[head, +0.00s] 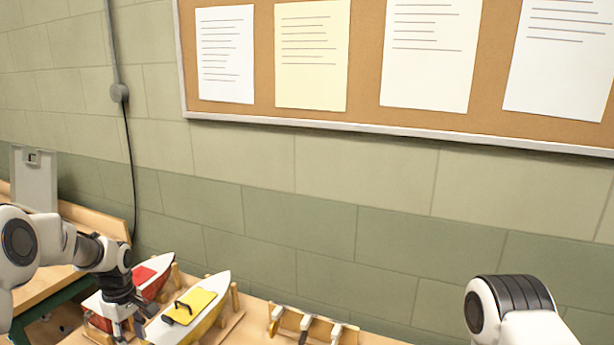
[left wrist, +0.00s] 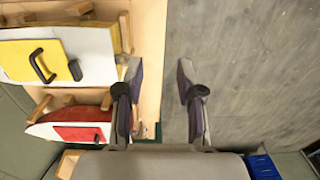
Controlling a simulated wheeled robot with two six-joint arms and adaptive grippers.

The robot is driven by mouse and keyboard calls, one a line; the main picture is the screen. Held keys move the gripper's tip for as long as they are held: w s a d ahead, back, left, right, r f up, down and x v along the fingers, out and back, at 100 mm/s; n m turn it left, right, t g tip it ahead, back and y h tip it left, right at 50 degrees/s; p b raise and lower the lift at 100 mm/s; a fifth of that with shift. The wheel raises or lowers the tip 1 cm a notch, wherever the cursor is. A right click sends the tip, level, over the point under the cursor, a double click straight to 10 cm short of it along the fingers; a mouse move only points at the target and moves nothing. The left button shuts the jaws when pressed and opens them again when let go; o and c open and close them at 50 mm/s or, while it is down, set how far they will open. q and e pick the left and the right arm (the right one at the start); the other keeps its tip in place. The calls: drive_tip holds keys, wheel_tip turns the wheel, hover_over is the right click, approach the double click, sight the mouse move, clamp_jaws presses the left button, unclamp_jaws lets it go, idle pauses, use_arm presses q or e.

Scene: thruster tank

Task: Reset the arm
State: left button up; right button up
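My left arm comes in from the left in the head view. Its gripper (head: 132,328) points down beside the boats, with its tips near the bottom edge of the picture. In the left wrist view the gripper (left wrist: 158,92) is open, with a clear gap between the fingers. Only the table edge and grey floor show below that gap, and nothing is held. A bent white and black part of my right arm shows at the lower right of the head view. My right gripper is out of view.
A boat with a yellow hatch (head: 197,304) and black handle and a boat with a red hatch (head: 142,276) rest on wooden cradles. A small wooden rack (head: 318,329) stands to their right. A wall with a corkboard (head: 364,60) rises behind.

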use_arm(q)
drive_tip(key=s+d+f+m+g+b, duration=0.25)
drive_tip(key=s+d+f, duration=0.25)
drive_tip(key=s+f, duration=0.6)
drive_tip(key=s+d+f+m+g+b, duration=0.1)
drive_tip(key=s+d+f+g+b, duration=0.15)
drive_tip(key=s+d+f, duration=0.65)
drive_tip(key=s+f+m+t+b, duration=0.1)
drive_tip(key=s+f+m+t, duration=0.1)
drive_tip(key=s+m, duration=0.3)
drive_tip(key=s+d+f+m+t, duration=0.1)
drive_tip(key=s+f+m+t, duration=0.2)
drive_tip(key=s, duration=0.7)
wheel_tip(320, 180, down, 2)
drive_tip(key=shift+s+f+m+b, duration=0.15)
drive_tip(key=shift+s+m+b, duration=0.2)
drive_tip(key=shift+m, duration=0.5)
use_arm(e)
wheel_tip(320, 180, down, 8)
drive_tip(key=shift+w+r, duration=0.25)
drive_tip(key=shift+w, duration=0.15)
use_arm(q)
drive_tip(key=shift+d, duration=0.1)
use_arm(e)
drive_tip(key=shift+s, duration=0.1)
